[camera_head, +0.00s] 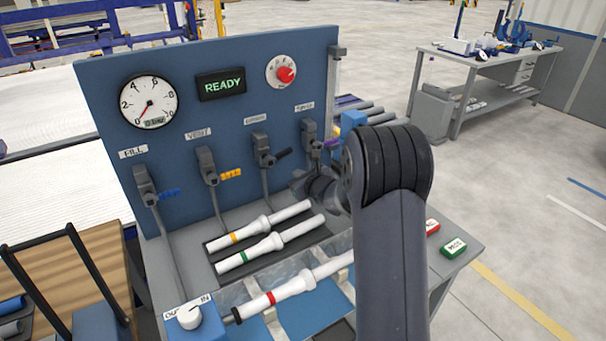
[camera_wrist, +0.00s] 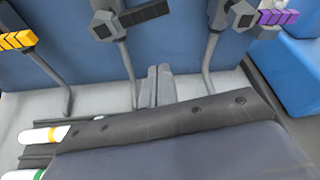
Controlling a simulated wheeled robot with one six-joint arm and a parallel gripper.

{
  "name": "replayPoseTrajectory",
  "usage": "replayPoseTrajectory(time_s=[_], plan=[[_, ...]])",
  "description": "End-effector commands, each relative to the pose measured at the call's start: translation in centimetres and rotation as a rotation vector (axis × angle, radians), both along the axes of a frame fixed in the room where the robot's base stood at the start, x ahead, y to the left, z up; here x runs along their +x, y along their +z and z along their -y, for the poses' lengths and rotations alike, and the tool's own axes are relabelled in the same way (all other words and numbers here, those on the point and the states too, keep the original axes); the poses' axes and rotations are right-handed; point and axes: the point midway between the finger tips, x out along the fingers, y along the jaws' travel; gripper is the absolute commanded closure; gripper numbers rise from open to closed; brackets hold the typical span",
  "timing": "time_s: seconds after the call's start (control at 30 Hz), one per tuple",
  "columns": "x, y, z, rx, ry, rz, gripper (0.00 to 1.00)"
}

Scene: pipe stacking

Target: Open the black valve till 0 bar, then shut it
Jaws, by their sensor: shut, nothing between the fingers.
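The black valve handle (camera_head: 283,153) is on the third valve from the left on the blue panel, pointing sideways to the right. It also shows at the top of the wrist view (camera_wrist: 145,13), tilted slightly up to the right. My gripper's fingertips (camera_wrist: 158,86) are together and empty, below the black handle and apart from it. In the head view my gripper is mostly hidden by my arm. The round pressure gauge (camera_head: 148,102) has its red needle pointing down-left, near 0. Its small digital readout is too small to read surely.
Blue (camera_head: 169,193), yellow (camera_head: 231,173) and purple (camera_head: 330,144) valve handles flank the black one. A display (camera_head: 221,85) reads READY beside a red knob (camera_head: 286,73). White pipes (camera_head: 264,222) lie below the panel. Red and green buttons (camera_head: 453,246) are at the bench's right.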

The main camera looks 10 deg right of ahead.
Motion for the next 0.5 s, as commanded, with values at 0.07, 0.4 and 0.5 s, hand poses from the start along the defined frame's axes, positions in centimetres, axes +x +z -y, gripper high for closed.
replayPoseTrajectory(time_s=[0.07, 0.4, 0.5], plan=[[1.3, -0.3, -0.4, -0.001, 0.002, -0.001, 1.0], [4.6, 0.5, -1.5, -0.001, 0.002, 0.003, 1.0], [4.4, 1.5, -1.8, 0.0, 0.002, 0.002, 1.0]])
